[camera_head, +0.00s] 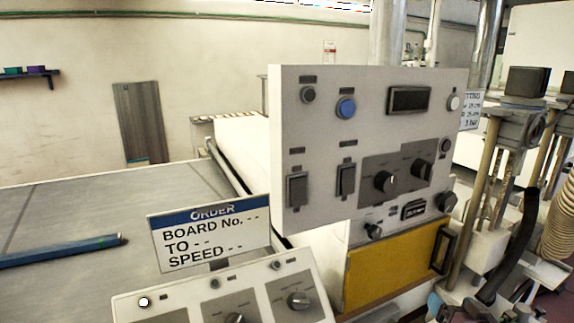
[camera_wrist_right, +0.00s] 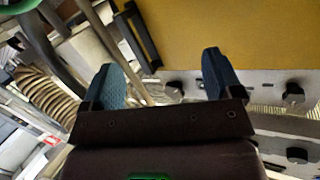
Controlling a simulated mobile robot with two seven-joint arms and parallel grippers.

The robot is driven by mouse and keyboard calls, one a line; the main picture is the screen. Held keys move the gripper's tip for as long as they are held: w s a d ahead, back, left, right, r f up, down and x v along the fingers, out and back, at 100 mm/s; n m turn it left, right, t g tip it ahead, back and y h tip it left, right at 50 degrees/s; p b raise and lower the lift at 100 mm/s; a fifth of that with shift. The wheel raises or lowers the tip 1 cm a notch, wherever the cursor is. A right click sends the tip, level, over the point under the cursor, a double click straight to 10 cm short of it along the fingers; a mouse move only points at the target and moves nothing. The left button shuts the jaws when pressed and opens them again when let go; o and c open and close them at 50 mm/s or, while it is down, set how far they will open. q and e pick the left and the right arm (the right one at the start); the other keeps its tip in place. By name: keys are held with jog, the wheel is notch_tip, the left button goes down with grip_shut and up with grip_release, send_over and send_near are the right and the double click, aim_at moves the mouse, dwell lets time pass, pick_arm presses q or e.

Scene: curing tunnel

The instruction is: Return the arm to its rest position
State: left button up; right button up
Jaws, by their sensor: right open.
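My right gripper (camera_wrist_right: 160,72) is open, its two dark blue fingers wide apart with nothing between them. It faces the yellow panel (camera_wrist_right: 225,35) and its black handle (camera_wrist_right: 137,36), apart from them as far as I can tell. In the head view, bluish parts that seem to be my right gripper (camera_head: 455,308) show at the bottom edge, below and right of the yellow panel (camera_head: 390,268). Most of the right arm is out of frame. My left gripper is not in view.
A white control panel (camera_head: 330,130) with knobs and switches stands in the middle. A lower panel (camera_head: 270,275) and an order sign (camera_head: 208,240) are in front. A blue bar (camera_head: 60,250) lies on the grey belt (camera_head: 90,205). Posts and a hose (camera_head: 558,225) crowd the right.

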jog(key=s+a+f+n+g, duration=0.1)
jog(key=s+a+f, duration=0.2)
jog(key=s+f, duration=0.3)
jog(key=s+a+f+n+g, duration=0.1)
jog(key=s+a+f, duration=0.3)
jog(key=s, duration=0.5)
jog(key=s+a+f+n+g+b, duration=0.1)
jog(key=s+a+f, duration=0.3)
jog(key=s+f, duration=0.4)
jog(key=shift+s+a+f+n+g, duration=0.2)
jog(key=shift+f+n+g, duration=0.15)
jog(key=shift+g, duration=0.25)
